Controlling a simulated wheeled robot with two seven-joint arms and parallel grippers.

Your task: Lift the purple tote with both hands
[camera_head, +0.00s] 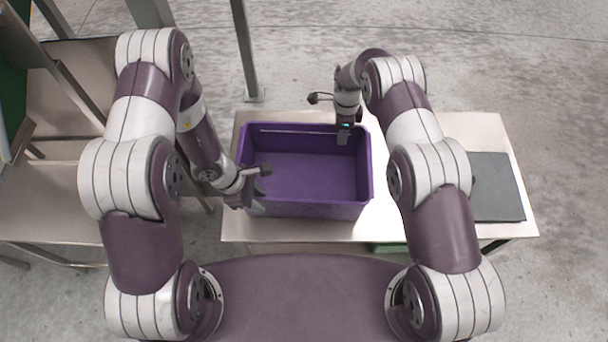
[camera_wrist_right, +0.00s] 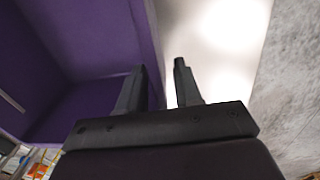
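The purple tote (camera_head: 306,210) stands upright and empty on a pale table in the head view. Its wall also shows in the right wrist view (camera_wrist_right: 105,35). My left gripper (camera_head: 260,189) is at the tote's front left corner, with its fingers spread apart. Whether it touches the tote is unclear. My right gripper (camera_head: 344,136) is at the far rim near the back right corner. In the right wrist view its fingers (camera_wrist_right: 161,80) are apart, one on the tote's inner side and one outside over the table, with a bright gap beside the wall.
The pale table (camera_head: 480,132) has a dark flat panel (camera_head: 497,187) on its right side. Beige shelving (camera_head: 70,90) stands at the left. A grey post (camera_head: 244,50) rises behind the table. Concrete floor is open at the back right.

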